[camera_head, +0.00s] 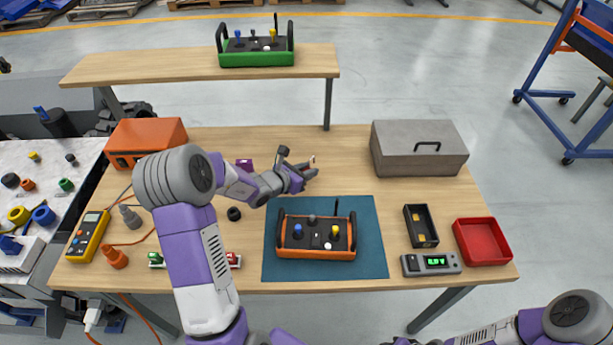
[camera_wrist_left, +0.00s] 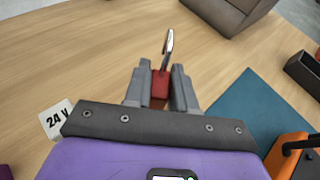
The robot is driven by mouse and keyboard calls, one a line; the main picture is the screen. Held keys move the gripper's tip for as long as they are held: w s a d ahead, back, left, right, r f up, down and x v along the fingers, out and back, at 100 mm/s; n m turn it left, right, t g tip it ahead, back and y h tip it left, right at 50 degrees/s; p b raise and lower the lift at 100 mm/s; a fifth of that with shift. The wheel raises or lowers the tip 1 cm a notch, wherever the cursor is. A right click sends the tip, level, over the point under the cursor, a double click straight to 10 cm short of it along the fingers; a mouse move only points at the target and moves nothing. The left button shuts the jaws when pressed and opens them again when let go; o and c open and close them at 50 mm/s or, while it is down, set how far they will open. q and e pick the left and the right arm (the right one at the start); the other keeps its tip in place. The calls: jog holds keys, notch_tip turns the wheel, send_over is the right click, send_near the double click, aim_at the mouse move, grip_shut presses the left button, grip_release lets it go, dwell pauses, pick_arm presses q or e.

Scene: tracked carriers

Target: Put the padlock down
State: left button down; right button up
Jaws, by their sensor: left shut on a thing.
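The padlock (camera_wrist_left: 159,86) has a red body and a shiny metal shackle pointing away from my wrist. My left gripper (camera_wrist_left: 160,92) is shut on its body, one finger on each side. In the head view the left gripper (camera_head: 309,172) is over the wooden table, behind the teal mat. There the padlock shows only as a small bit at the fingertips. I cannot tell whether it touches the wood. My right gripper is out of view; only part of the right arm shows at the bottom right.
An orange carrier (camera_head: 316,252) stands on the teal mat (camera_head: 372,262). A raised shelf (camera_head: 150,66) bears a green carrier (camera_head: 257,59). Bare wood surrounds the gripper's far side.

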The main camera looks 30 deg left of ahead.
pick_arm(q)
jog(key=shift+w+f, duration=0.1)
jog(key=shift+f, duration=0.7)
jog(key=shift+f, duration=0.1)
jog(key=c, duration=0.9)
grip_release()
jog(key=shift+b, duration=0.3)
jog(key=shift+c, duration=0.2)
jog(key=shift+s+a+r+p, duration=0.15)
jog(key=shift+s+r+p, duration=0.15)
jog(key=p+v, duration=0.2)
jog(key=v, duration=0.9)
jog(key=shift+s, duration=0.25)
